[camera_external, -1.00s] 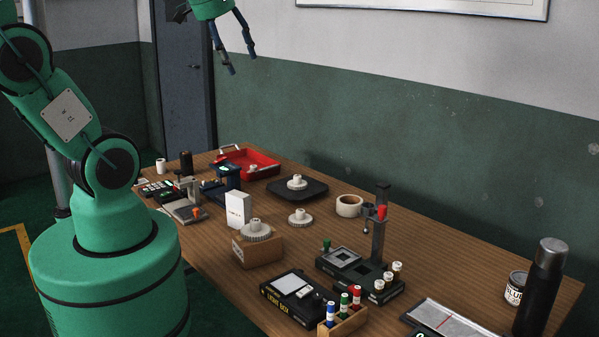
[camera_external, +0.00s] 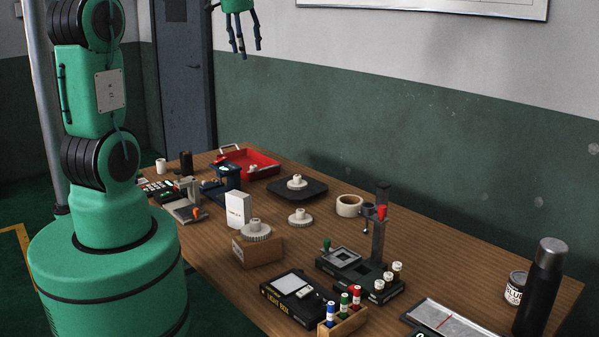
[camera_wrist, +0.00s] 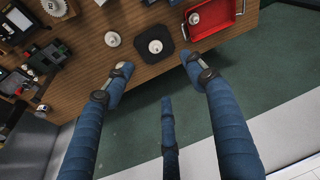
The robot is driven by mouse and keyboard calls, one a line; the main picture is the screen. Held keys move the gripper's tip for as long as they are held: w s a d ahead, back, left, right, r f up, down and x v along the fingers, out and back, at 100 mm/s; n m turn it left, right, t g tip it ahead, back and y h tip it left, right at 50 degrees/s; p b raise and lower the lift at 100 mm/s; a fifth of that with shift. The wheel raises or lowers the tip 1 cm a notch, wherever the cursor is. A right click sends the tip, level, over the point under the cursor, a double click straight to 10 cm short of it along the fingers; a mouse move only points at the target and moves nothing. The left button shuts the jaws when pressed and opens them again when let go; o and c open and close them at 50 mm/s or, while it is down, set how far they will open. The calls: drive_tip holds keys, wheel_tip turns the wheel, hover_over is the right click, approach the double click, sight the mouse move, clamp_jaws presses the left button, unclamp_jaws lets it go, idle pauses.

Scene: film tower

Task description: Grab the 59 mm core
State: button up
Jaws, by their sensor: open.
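Several pale, gear-like cores with a hub are on the table; I cannot read any size on them. One core (camera_external: 256,231) sits on a brown box, one (camera_external: 300,217) lies on the bare wood, one (camera_external: 296,183) is on a black square plate (camera_external: 316,192). A small pale piece (camera_wrist: 195,17) is in the red tray (camera_wrist: 223,28). The wrist view also shows the core on the wood (camera_wrist: 113,39) and the core on the plate (camera_wrist: 155,46). My three-fingered gripper (camera_external: 246,50) is open and empty, high above the table's far side; it also shows in the wrist view (camera_wrist: 158,76).
A white carton (camera_external: 238,210) stands beside the brown box (camera_external: 262,252). A tape roll (camera_external: 349,206) and a tall black stand (camera_external: 379,230) are to the right. A light box (camera_external: 296,298), marker rack (camera_external: 343,322) and black flask (camera_external: 540,288) are nearer the front. The wall is behind the table.

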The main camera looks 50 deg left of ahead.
drive_tip(key=w+a+f+n+g, duration=0.1)
drive_tip(key=a+f, duration=0.4)
drive_tip(key=a, duration=0.5)
drive_tip(key=w+a+f+n, duration=0.15)
drive_tip(key=a+f, duration=0.35)
drive_tip(key=a, duration=0.5)
drive_tip(key=w+a+f+g, duration=0.15)
drive_tip(key=a+f, duration=0.25)
drive_tip(key=a, duration=0.6)
drive_tip(key=s+a+f, duration=0.4)
drive_tip(key=a+f, duration=0.4)
drive_tip(key=a, duration=0.1)
drive_tip(key=s+a+f+n+h+p, duration=0.1)
drive_tip(key=s+a+f, duration=0.4)
drive_tip(key=a+f, duration=0.3)
drive_tip(key=s+a+f+n, duration=0.1)
drive_tip(key=s+a+f, duration=0.4)
drive_tip(key=a+f, duration=0.4)
drive_tip(key=shift+a+f+p, duration=0.15)
drive_tip(key=shift+a+p, duration=0.15)
drive_tip(key=shift+a, duration=0.05)
hover_over(161, 166)
drive_tip(key=a, duration=0.2)
wheel_tip(161, 166, down, 9)
drive_tip(key=shift+w+r+b, duration=0.2)
drive_tip(key=shift+w+b, duration=0.15)
drive_tip(key=shift+w, duration=0.05)
drive_tip(key=shift+f, duration=0.1)
drive_tip(key=shift+d+f, duration=0.1)
drive_tip(key=shift+f, duration=2.4)
